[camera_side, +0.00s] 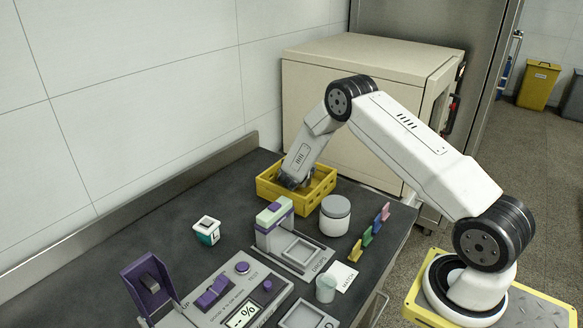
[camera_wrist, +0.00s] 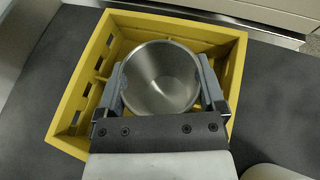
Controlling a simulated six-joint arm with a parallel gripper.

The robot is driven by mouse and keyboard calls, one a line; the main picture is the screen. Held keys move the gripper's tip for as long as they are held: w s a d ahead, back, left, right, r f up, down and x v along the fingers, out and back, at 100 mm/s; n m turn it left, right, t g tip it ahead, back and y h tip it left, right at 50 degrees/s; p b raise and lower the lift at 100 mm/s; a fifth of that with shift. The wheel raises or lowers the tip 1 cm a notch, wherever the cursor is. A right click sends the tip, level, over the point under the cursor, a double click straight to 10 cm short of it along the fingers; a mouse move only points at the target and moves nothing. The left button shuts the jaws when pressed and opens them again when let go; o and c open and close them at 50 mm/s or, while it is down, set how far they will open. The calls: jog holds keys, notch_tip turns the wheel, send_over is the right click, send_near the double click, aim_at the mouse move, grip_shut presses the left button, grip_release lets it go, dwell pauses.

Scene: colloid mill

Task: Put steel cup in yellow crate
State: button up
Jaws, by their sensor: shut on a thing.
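The yellow crate (camera_side: 325,187) stands on the dark bench against the back wall, and its rim also shows in the wrist view (camera_wrist: 240,75). The steel cup (camera_wrist: 161,80) is between the two fingers of my gripper (camera_wrist: 162,88), open end toward the wrist camera, within the outline of the crate. My gripper is shut on the cup. In the side view my gripper (camera_side: 292,182) reaches down into the crate, and the cup is hidden there. I cannot tell whether the cup's base touches the crate floor.
A grey lidded jar (camera_side: 335,215) stands right of the crate. A purple-and-grey device (camera_side: 273,222) is in front of it. Several coloured clips (camera_side: 367,236), a small teal-and-white box (camera_side: 207,230) and a clear beaker (camera_side: 326,288) stand nearby. A large beige cabinet (camera_side: 330,105) rises behind.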

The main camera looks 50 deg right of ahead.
jog(key=shift+f, duration=0.1)
jog(key=o, duration=1)
jog(key=shift+c, duration=0.2)
jog(key=v, duration=1.2)
jog(key=shift+s, duration=0.15)
